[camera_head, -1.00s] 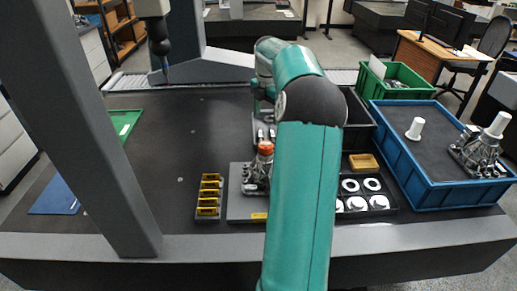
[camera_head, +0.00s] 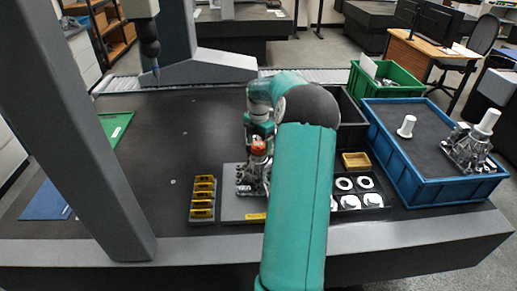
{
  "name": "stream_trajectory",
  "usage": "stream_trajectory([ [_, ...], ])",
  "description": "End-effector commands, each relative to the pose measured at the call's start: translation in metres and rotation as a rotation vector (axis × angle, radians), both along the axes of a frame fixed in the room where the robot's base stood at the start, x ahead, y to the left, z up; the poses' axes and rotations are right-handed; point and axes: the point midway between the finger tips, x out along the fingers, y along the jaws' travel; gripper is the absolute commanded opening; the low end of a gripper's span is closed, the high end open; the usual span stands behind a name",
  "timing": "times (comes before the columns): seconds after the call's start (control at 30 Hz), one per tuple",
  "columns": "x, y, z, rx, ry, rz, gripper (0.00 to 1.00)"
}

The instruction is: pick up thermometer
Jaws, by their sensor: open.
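I cannot make out a thermometer for certain in this view; it may be hidden behind my arm or too small to tell. My gripper (camera_head: 258,136) points down, open, just above or behind an orange-red cap (camera_head: 258,147). The cap tops a silvery metal part (camera_head: 248,182) on a grey fixture plate (camera_head: 235,208). I cannot tell whether the fingers touch the cap. My teal arm hides the right side of the plate.
A rack with yellow pieces (camera_head: 203,199) stands left of the plate. A tray of white rings (camera_head: 372,199), a small yellow bin (camera_head: 356,161) and a blue crate (camera_head: 436,197) lie right. A grey gantry column (camera_head: 85,140) stands left. The table's middle-left is clear.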

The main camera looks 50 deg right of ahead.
Motion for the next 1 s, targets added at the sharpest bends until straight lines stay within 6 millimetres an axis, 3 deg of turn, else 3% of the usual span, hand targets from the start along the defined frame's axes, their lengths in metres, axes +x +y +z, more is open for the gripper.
stream_trajectory([
  [0.17,0.000,0.000,0.000,0.000,-0.001,0.000,0.72],
  [0.4,0.000,0.000,0.001,0.000,-0.001,0.000,0.25],
  [0.47,0.000,0.000,0.001,-0.001,-0.001,0.000,0.20],
  [0.77,0.000,-0.001,0.004,-0.001,-0.002,0.000,0.20],
  [1.0,0.001,-0.001,0.029,-0.004,-0.004,0.000,0.20],
])
